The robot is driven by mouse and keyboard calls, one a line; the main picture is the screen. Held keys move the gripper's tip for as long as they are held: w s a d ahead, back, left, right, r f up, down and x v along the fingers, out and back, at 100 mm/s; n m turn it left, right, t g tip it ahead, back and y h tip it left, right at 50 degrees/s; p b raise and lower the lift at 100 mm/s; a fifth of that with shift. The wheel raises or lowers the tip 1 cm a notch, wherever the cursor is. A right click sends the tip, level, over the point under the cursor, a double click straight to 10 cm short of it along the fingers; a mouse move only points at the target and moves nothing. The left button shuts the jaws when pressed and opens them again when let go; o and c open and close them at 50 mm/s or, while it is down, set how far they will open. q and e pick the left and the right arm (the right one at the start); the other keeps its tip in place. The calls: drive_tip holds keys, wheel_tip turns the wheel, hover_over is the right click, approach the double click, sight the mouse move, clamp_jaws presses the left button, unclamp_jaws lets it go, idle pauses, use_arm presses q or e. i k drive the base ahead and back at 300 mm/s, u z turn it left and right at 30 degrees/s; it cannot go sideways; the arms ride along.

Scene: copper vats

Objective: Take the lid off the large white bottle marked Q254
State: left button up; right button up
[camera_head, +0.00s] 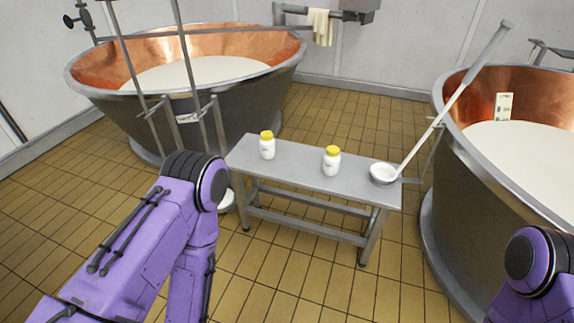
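Two white bottles with yellow lids stand upright on a grey metal bench. The left bottle (267,148) is near the bench's left end and its yellow lid (266,134) is on. The right bottle (331,163) stands near the bench's middle and its yellow lid (333,150) is also on. Both carry small dark markings that are too small to read, so I cannot tell which is Q254. My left arm comes in at the lower left and my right arm at the lower right. Neither gripper is in view, and both arms are apart from the bottles.
The bench (300,172) has a white bowl-shaped ladle (384,174) at its right end, its long handle slanting up right. Large copper vats of white liquid stand behind left (205,118) and at right (458,190). Tiled floor (300,262) is clear in front.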

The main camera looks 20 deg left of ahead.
sight(267, 147)
drive_tip(key=u, duration=0.7)
drive_tip(key=i, duration=0.65)
drive_tip(key=z, duration=0.25)
